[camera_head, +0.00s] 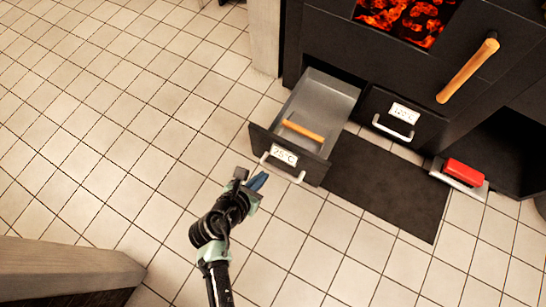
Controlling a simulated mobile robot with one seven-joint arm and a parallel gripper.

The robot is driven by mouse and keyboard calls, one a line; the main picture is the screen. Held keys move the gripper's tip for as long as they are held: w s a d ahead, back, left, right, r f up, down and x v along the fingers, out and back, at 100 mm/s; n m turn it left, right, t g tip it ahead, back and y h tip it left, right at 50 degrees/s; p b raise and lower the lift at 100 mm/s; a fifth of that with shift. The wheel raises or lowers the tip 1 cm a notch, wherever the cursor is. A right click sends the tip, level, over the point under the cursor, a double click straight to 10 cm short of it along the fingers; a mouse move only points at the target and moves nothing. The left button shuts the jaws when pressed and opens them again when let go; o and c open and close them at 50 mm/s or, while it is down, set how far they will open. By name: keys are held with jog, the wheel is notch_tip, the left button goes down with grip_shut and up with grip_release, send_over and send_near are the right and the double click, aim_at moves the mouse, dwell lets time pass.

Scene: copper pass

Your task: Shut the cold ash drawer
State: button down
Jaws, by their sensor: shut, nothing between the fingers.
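The drawer labelled 25°C (258,142) is pulled well out of the black stove. It has a grey metal inside, a black front and a pale bar handle (300,178). A wooden stick or handle (303,131) lies in it. My gripper (256,182) is shut and empty, just in front of the drawer front, near the left end of its handle. I cannot tell whether it touches the handle. A second drawer (385,104) to the right, with its own label and handle, is shut; its label is hard to read.
Glowing coals (405,18) show in the open top of the stove, with a wooden-handled lever (468,67) beside them. A dark mat (385,188) lies right of the open drawer. A red block on a metal piece (463,173) is at the right. Tiled floor at left is clear.

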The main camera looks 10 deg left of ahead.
aim_at(286, 148)
jog(key=b+x, duration=0.2)
jog(key=x, duration=0.2)
jog(key=w+r+b+x, duration=0.1)
jog(key=b+x, duration=0.2)
jog(key=x, duration=0.1)
jog(key=b+x, duration=0.2)
jog(key=x, duration=0.2)
jog(key=shift+w+d+r+b, duration=0.25)
jog(key=shift+b, duration=0.15)
jog(key=shift+w+d+r, duration=0.1)
jog(key=shift+w+r, duration=0.05)
jog(key=shift+w, duration=0.2)
jog(key=shift+w, duration=0.1)
